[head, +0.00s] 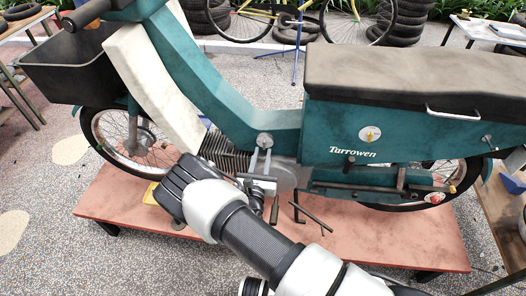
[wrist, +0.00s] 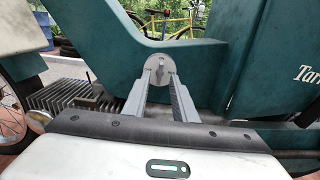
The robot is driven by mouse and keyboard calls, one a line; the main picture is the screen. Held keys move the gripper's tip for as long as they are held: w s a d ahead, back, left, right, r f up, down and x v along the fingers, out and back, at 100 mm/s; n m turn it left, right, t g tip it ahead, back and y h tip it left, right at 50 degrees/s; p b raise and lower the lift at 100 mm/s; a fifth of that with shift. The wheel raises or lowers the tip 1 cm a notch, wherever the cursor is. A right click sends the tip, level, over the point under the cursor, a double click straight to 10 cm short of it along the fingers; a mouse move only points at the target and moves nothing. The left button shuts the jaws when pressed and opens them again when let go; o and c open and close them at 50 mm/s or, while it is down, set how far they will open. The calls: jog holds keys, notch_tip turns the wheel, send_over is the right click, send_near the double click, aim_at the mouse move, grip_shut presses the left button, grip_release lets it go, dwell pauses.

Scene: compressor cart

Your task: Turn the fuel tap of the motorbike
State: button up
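The fuel tap (wrist: 158,69) appears to be the round grey disc with a small darker lever on the teal frame of the motorbike (wrist: 205,60). It also shows in the head view (head: 265,140), low on the frame above the engine. My gripper (wrist: 161,86) is open, its two grey fingers pointing at the disc from below with a gap between the tips. The tips overlap the disc's lower edge in the wrist view. I cannot tell whether they touch it. In the head view my gripper (head: 261,153) is just below the disc.
The motorbike stands on a low reddish platform (head: 370,245). The finned engine (wrist: 70,95) is left of my gripper. The side panel carries another round plate (head: 370,133). A bar-like part (head: 310,217) sticks out below. Side tables stand at both edges; tyres and a bicycle are behind.

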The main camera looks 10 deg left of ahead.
jog(key=s, duration=1.5)
jog(key=shift+d, duration=0.45)
jog(key=w+d+r+m+g+h+p, duration=0.1)
jog(key=w+d+r+m+g+h, duration=0.15)
jog(key=d+r+m+h, duration=0.45)
jog(key=w+d+r+m+g+h+p, duration=0.1)
jog(key=w+d+r+m+h, duration=0.25)
jog(key=r, duration=0.45)
jog(key=s+d+r+m+g+h+p, duration=0.2)
jog(key=s+d+r+m+g+h, duration=0.15)
jog(key=d+r+m+g, duration=0.7)
jog(key=s+d+r+m+g+y+p, duration=0.2)
jog(key=s+d+r+m+g+y, duration=0.1)
jog(key=s+d+r+m+y, duration=0.55)
jog(key=s+a+r+m+t+y+p, duration=0.2)
jog(key=s+r+m+t+y, duration=0.2)
jog(key=r, duration=0.9)
jog(key=s+m, duration=0.3)
jog(key=shift+s+a+t, duration=0.15)
jog(key=shift+s+t, duration=0.1)
jog(key=shift+t, duration=0.05)
